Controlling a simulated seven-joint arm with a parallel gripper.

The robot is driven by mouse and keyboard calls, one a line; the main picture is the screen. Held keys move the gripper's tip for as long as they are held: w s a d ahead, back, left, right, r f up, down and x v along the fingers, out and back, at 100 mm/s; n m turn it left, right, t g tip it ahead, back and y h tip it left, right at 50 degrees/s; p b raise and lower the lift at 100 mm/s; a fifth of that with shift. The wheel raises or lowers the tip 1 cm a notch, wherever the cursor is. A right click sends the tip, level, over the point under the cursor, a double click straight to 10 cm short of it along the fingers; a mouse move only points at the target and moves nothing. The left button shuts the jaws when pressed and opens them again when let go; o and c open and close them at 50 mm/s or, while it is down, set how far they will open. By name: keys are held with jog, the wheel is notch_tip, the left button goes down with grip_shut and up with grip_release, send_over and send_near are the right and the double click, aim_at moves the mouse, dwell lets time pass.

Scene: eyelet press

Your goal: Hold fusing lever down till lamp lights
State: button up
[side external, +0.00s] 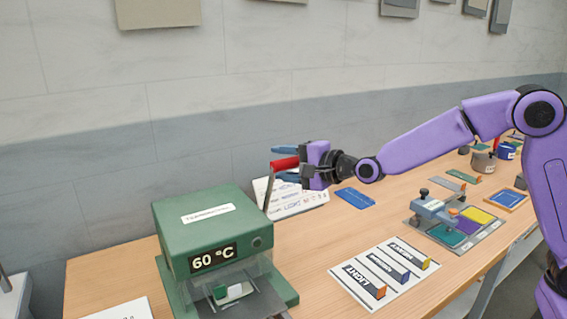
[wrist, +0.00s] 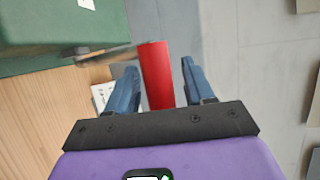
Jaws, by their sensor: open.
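The fusing lever is a grey metal arm (side external: 268,190) with a red handle (side external: 284,163), standing up at the right side of the green press (side external: 205,222). My gripper (side external: 288,163) is open, with one blue finger above the handle and one below it in the side view. In the wrist view the red handle (wrist: 157,78) lies between the two fingers, with a gap clearest on the right finger's side. The press display (side external: 213,257) reads 60 °C. A small round dark spot (side external: 257,242) on the press front may be the lamp; it shows no glow.
A white written sheet (side external: 300,200) lies behind the lever. A card with LIGHT and other labelled strips (side external: 384,272) lies right of the press. Farther right are a small clamp fixture (side external: 432,208), coloured pads (side external: 478,215) and pots. A wall stands behind the table.

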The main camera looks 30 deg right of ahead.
jog(key=shift+w+a, duration=0.1)
jog(key=shift+w, duration=0.1)
grip_shut()
jog(key=shift+f, duration=0.1)
jog(key=shift+s, duration=0.1)
jog(key=s+f+n+t, duration=0.1)
jog(key=s+f+t, duration=0.1)
jog(key=s+f, duration=0.8)
jog(key=shift+s+f+y, duration=0.15)
jog(key=shift+f+y, duration=0.25)
jog(key=shift+f, duration=0.35)
dwell(0.8)
